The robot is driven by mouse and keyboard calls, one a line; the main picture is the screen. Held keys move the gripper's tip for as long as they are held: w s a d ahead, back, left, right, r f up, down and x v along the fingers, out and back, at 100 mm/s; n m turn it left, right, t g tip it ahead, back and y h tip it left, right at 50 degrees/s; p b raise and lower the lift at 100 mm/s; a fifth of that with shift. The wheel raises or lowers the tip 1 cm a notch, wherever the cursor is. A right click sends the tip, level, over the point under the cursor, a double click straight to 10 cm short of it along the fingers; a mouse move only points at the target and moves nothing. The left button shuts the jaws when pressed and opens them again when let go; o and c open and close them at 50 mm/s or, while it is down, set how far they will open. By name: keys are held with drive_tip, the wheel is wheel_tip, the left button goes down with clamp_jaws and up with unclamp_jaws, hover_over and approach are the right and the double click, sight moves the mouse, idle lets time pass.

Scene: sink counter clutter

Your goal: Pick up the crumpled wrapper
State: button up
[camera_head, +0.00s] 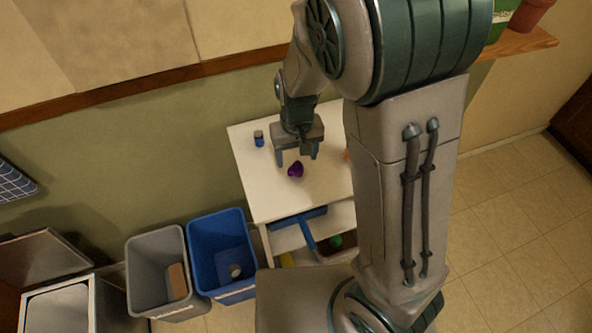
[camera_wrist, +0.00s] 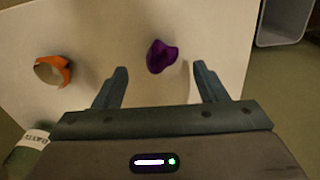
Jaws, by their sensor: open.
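The crumpled wrapper (camera_head: 295,170) is a small purple lump lying on the white table top. In the wrist view the purple wrapper (camera_wrist: 161,56) lies ahead of the fingertips, between their lines and a little right of the middle. My gripper (camera_head: 297,157) is open and empty above the table, just behind the wrapper in the head view. In the wrist view both fingers of my gripper (camera_wrist: 162,70) are spread wide, and neither appears to touch the wrapper.
A small blue item (camera_head: 259,138) stands on the white table (camera_head: 262,192) left of my gripper. An orange item (camera_wrist: 53,71) lies on the table, and a labelled object (camera_wrist: 28,145) shows at lower left. A grey bin (camera_head: 142,258) and a blue bin (camera_head: 205,233) stand on the floor.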

sight(295, 166)
drive_tip(key=shift+a+f, duration=0.15)
drive_tip(key=shift+f, duration=2.45)
drive_tip(key=c, duration=1.1)
